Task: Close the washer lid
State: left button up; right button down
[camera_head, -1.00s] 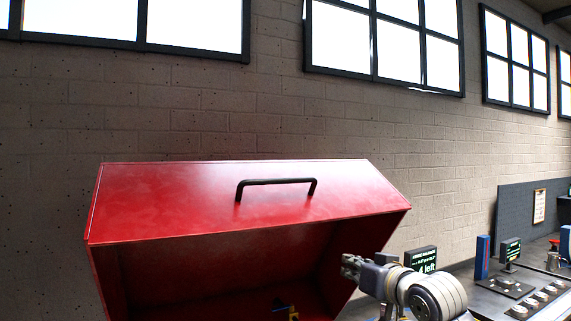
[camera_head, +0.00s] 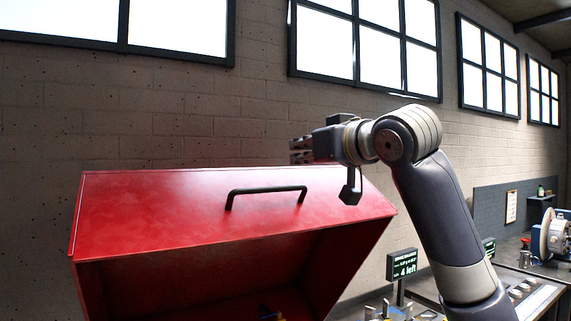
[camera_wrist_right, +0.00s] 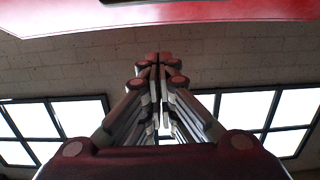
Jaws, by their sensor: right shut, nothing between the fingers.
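The red washer lid (camera_head: 150,215) stands raised in the head view, with the dark washer inside (camera_head: 190,285) showing below its front edge. A black bar handle (camera_head: 266,190) is fixed on the lid's front face. My right gripper (camera_head: 300,150) is above the lid's top right edge, to the right of and higher than the handle, apart from it. Its fingers point left. In the right wrist view the gripper (camera_wrist_right: 158,62) is shut and empty, with the red lid (camera_wrist_right: 220,12) along the top of the picture. My left gripper is not in view.
A small display (camera_head: 403,266) reading "4 left" stands on the bench right of the washer. A machine with a round disc (camera_head: 556,232) sits farther right. The brick wall (camera_head: 100,115) with windows is behind.

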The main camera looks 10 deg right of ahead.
jog(key=p+x, duration=0.6)
jog(key=x, duration=0.4)
jog(key=shift+d+r, duration=0.1)
jog(key=f, duration=0.1)
jog(key=s+f, duration=0.1)
jog(key=d+f+p, duration=0.1)
jog(key=f, duration=0.1)
jog(key=shift+s+f, duration=0.1)
jog(key=shift+s, duration=0.3)
jog(key=shift+a, duration=0.15)
jog(key=shift+f, duration=0.1)
